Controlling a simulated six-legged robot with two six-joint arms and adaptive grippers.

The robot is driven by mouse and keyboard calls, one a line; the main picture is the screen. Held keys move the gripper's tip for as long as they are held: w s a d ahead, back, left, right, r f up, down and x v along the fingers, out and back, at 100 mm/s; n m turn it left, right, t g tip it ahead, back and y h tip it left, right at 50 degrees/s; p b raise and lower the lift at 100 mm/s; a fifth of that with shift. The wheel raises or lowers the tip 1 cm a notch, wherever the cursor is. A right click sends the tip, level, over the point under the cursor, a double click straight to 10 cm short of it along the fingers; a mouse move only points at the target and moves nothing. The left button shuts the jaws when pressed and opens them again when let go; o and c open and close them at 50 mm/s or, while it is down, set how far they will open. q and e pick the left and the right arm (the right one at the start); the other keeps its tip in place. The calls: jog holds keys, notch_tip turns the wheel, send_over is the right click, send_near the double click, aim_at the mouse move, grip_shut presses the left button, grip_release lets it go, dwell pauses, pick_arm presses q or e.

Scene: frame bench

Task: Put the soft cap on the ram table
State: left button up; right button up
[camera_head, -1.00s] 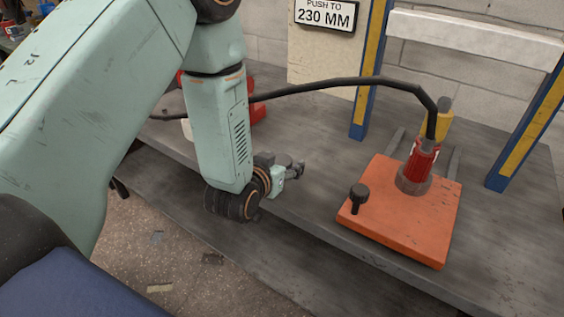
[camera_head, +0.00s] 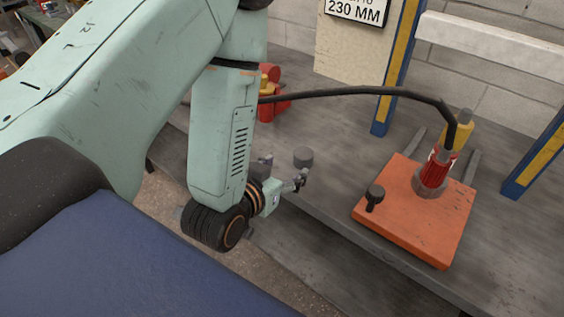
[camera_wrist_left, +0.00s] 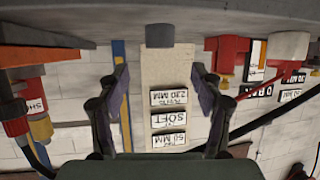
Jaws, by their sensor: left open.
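A small dark grey cylinder (camera_head: 303,157), which looks like the soft cap, stands on the bench just beyond my left gripper (camera_head: 300,181). In the left wrist view the cap (camera_wrist_left: 160,37) hangs from the bench at top centre, as that view is upside down. My left gripper (camera_wrist_left: 159,82) is open, its fingers spread to either side below the cap, apart from it and empty. An orange plate (camera_head: 420,190), probably the ram table, lies on the bench at right. A red ram (camera_head: 437,172) stands on it, with a black knob near its left corner. My right gripper is not in view.
Blue and yellow frame posts (camera_head: 400,65) rise behind the plate. The bench (camera_head: 335,185) is clear between cap and plate; its front edge runs below the gripper.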

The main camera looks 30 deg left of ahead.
pick_arm(q)
jog(key=shift+s, duration=0.15)
jog(key=s+f+g, duration=0.6)
jog(key=s+f, duration=0.3)
jog(key=s, duration=0.3)
jog(key=s+d+f+g, duration=0.1)
jog(key=s+f+g, duration=0.6)
jog(key=s+f, duration=0.3)
jog(key=shift+s+d+h, duration=0.2)
jog(key=shift+s+h, duration=0.2)
jog(key=shift+s, duration=0.85)
